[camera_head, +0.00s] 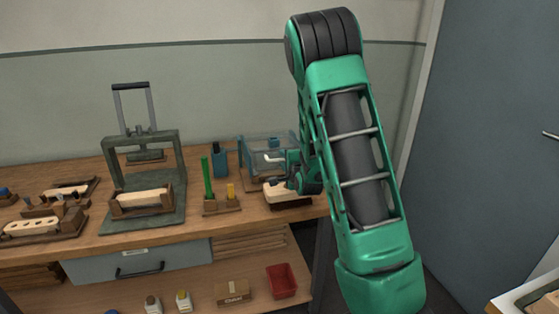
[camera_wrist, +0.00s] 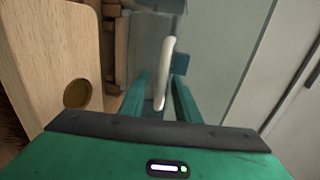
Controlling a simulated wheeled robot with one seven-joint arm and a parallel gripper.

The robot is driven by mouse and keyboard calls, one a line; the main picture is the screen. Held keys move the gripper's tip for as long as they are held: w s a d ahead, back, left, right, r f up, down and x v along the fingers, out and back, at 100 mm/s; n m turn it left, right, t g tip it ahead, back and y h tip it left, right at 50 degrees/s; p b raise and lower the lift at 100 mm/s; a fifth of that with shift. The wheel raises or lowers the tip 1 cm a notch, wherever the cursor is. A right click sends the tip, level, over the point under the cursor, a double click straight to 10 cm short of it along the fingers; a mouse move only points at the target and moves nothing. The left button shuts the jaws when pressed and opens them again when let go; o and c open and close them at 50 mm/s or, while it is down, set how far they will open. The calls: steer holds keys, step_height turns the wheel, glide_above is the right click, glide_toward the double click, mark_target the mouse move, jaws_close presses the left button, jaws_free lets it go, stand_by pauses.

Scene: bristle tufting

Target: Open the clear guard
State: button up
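The clear guard (camera_head: 258,143) is a bluish see-through box at the right end of the bench, and it looks shut. Its pane fills the upper middle of the wrist view (camera_wrist: 215,50). A white bar handle (camera_wrist: 167,62) sits on its front and also shows in the head view (camera_head: 274,158). My gripper (camera_wrist: 160,92) is open, with its two teal fingers on either side of the handle's lower end. A gap shows beside the handle, so I cannot tell that either finger touches it. In the head view my arm partly hides the guard's right side.
A pale wooden block (camera_wrist: 58,50) with a round hole stands close on the left in the wrist view. On the bench (camera_head: 100,245) are a press frame (camera_head: 177,160), a holder with green and yellow sticks (camera_head: 222,205) and a blue bottle (camera_head: 220,160). A red bin (camera_head: 281,281) sits on the lower shelf.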

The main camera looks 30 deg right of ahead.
steer(key=shift+w+a, duration=0.15)
steer(key=shift+w, duration=0.05)
steer(key=shift+a, duration=0.15)
jaws_close()
steer(key=shift+r, duration=0.1)
